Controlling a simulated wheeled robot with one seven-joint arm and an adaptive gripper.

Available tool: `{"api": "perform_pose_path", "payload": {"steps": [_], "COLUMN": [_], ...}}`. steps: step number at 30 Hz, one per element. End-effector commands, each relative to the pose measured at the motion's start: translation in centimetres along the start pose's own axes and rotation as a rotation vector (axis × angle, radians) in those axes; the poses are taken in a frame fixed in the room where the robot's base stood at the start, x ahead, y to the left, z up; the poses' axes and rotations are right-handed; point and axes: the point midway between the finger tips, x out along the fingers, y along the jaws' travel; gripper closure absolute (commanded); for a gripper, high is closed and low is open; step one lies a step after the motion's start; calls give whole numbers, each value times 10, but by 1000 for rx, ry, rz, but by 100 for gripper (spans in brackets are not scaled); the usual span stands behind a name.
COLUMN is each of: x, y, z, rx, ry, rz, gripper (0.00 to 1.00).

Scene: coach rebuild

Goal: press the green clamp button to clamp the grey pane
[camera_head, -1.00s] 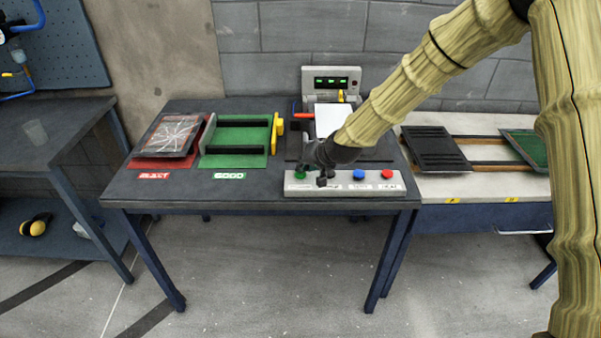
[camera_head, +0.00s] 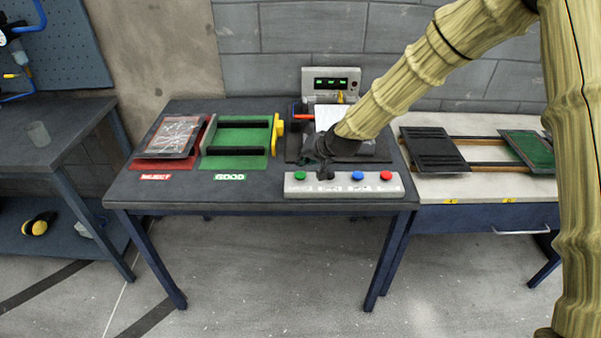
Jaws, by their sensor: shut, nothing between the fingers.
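The green button (camera_head: 300,176) is at the left end of a pale control box (camera_head: 340,191) on the front edge of the middle table. I cannot tell whether the tips touch the box. A pale grey-white pane (camera_head: 329,115) lies in the fixture behind my gripper. My wrist and arm hide part of the pane and fixture, so its clamp state cannot be made out.
A blue button (camera_head: 357,176) and a red button (camera_head: 386,176) are farther right on the box. A display unit (camera_head: 332,82) with green lights stands behind. A red reject area (camera_head: 145,163) bears a cracked pane; a green rack (camera_head: 241,135) stands beside it.

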Motion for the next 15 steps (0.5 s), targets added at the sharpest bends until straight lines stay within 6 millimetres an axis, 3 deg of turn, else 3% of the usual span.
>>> {"api": "perform_pose_path", "payload": {"steps": [15], "x": [-23], "y": [-17], "z": [-17], "rx": [0], "ry": [0], "rz": [0], "gripper": [100]}}
